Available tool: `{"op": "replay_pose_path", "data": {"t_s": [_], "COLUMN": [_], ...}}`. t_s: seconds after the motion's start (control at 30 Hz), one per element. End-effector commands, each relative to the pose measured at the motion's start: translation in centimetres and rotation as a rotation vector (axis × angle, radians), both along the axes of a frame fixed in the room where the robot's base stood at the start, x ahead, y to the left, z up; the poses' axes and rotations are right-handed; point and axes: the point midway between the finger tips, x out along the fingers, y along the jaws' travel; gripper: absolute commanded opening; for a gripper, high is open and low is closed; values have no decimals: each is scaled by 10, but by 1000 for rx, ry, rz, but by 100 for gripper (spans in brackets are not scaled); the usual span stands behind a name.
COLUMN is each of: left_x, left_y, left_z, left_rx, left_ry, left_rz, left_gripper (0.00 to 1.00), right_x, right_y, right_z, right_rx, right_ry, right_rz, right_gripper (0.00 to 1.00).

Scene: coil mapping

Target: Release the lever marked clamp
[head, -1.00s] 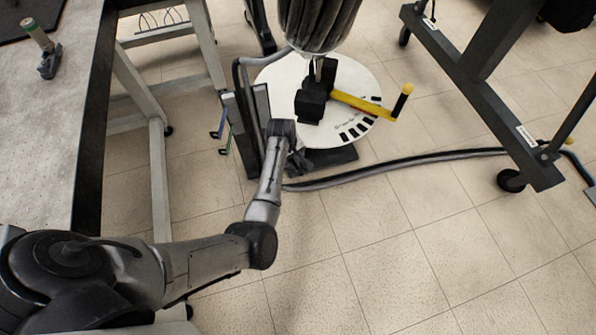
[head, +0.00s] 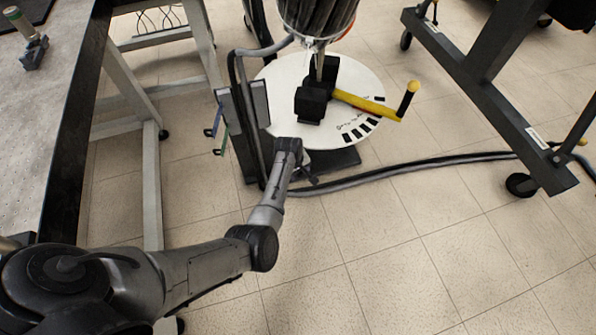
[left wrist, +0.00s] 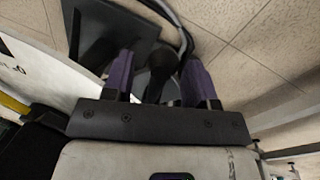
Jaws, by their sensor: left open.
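A round white dial plate (head: 283,88) with a yellow crank (head: 368,104) stands on a dark base (head: 336,162) on the floor. Blue (head: 210,132) and green (head: 222,142) handles stick out left of the upright panel beside it. No mark reading clamp is legible. My left gripper (left wrist: 160,78) is by the base's front edge, mostly hidden behind its wrist in the head view. In the left wrist view its purple fingers are apart. A dark, round-ended part (left wrist: 162,62) shows between them; I cannot tell whether it is a lever or whether they touch it.
A dark hose (head: 400,167) runs along the floor to the right from the base. A grey table (head: 35,130) stands at the left. A dark wheeled frame (head: 490,95) stands at the right. The tiled floor in front is clear.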

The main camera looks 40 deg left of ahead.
Motion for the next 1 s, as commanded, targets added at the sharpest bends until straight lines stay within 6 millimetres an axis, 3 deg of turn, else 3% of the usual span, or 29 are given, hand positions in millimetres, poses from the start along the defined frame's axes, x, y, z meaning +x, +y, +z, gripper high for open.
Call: {"op": "replay_pose_path", "data": {"t_s": [0.2,0.73,1.0], "left_x": [0,0,0], "left_y": [0,0,1], "left_z": [0,0,1], "left_rx": [0,0,0], "left_ry": [0,0,0], "left_rz": [0,0,3], "left_gripper": [52,1,0], "right_x": [0,0,0], "right_y": [1,3,3], "right_z": [0,0,1], "right_rx": [2,11,9], "right_ry": [0,1,0], "right_rz": [-1,-7,-6], "right_gripper": [43,43,43]}}
